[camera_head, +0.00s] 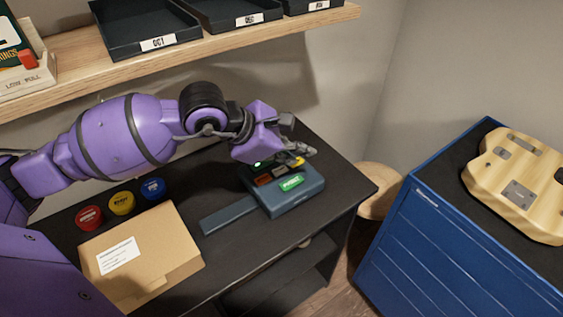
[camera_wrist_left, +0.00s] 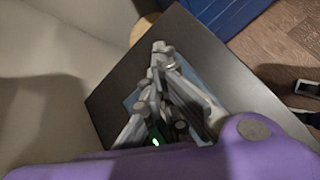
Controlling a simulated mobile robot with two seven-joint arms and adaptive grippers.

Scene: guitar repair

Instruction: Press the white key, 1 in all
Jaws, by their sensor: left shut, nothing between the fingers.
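A blue-grey key box (camera_head: 308,196) stands on the black bench. I cannot make out a white key; my left gripper and wrist cover the far part of the box. My left gripper (camera_head: 309,151) is shut and empty, over the far edge of the box. In the left wrist view its fingers (camera_wrist_left: 162,48) come together, with the box mostly hidden behind them. I cannot tell whether they touch it. My right gripper is not in view.
A blue-grey bar (camera_head: 228,214) lies left of the box. Red (camera_head: 88,217), yellow (camera_head: 121,203) and blue (camera_head: 153,189) tins stand behind a cardboard box (camera_head: 150,258). A wooden shelf (camera_head: 215,50) with trays hangs above. A blue cabinet (camera_head: 440,245) stands right.

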